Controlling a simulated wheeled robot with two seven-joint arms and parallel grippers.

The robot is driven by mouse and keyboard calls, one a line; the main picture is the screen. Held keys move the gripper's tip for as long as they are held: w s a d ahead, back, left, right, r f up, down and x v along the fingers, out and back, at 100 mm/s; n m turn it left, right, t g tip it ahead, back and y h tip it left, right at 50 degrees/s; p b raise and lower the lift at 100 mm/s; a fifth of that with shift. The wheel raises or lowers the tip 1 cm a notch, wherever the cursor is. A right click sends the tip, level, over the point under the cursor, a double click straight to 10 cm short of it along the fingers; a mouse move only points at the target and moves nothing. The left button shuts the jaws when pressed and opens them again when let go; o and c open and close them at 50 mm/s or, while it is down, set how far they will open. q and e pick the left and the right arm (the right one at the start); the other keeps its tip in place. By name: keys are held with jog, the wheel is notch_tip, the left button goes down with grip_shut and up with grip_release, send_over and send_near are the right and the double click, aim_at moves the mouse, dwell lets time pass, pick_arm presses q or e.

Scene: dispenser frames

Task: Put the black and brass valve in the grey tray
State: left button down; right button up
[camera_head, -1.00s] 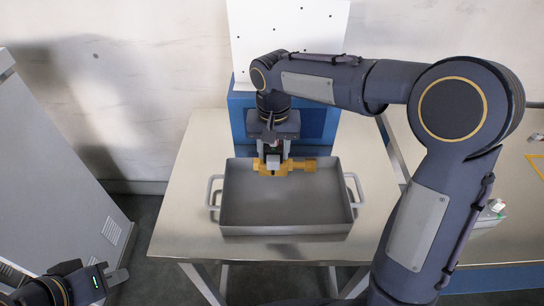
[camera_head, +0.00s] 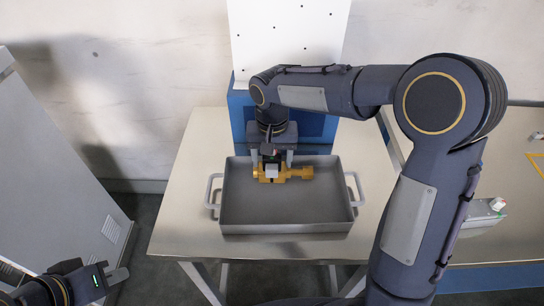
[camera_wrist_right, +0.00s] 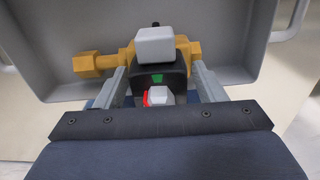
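The valve (camera_head: 299,172) has brass ends, a black body and a light grey block on top. It lies inside the grey tray (camera_head: 288,228), near the back wall, and appears to rest on the floor. It also shows in the right wrist view (camera_wrist_right: 95,64), with a green mark on its black body. My right gripper (camera_head: 272,164) is around the valve from behind. Its fingers stand apart on either side of the black body, with small gaps in the right wrist view. My left gripper (camera_head: 118,276) is at the lower left, away from the tray; its fingers are not clear.
The tray stands on a metal table (camera_head: 180,220), with a handle on each side. A blue unit with a white perforated panel (camera_head: 290,40) stands behind it. A grey cabinet (camera_head: 50,150) is at the left. Another table with a small device (camera_head: 485,208) is at the right.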

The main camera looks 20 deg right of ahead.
notch_tip(320, 180, up, 12)
jog(key=shift+r+p, duration=0.25)
jog(key=shift+p, duration=0.05)
jog(key=s+d+n+t+y, duration=0.1)
jog(key=s+d, duration=0.3)
jog(key=s, duration=0.3)
jog(key=s+d+t+y, duration=0.1)
jog(key=s+d+y, duration=0.1)
jog(key=s+d, duration=0.3)
jog(key=s+a+f+t, duration=0.1)
jog(key=s+f+t, duration=0.2)
jog(key=s+f, duration=0.4)
jog(key=s, duration=0.3)
jog(key=shift+s+a+n+t+y, duration=0.3)
jog(key=shift+s+a+y, duration=0.05)
jog(key=shift+s+y, duration=0.05)
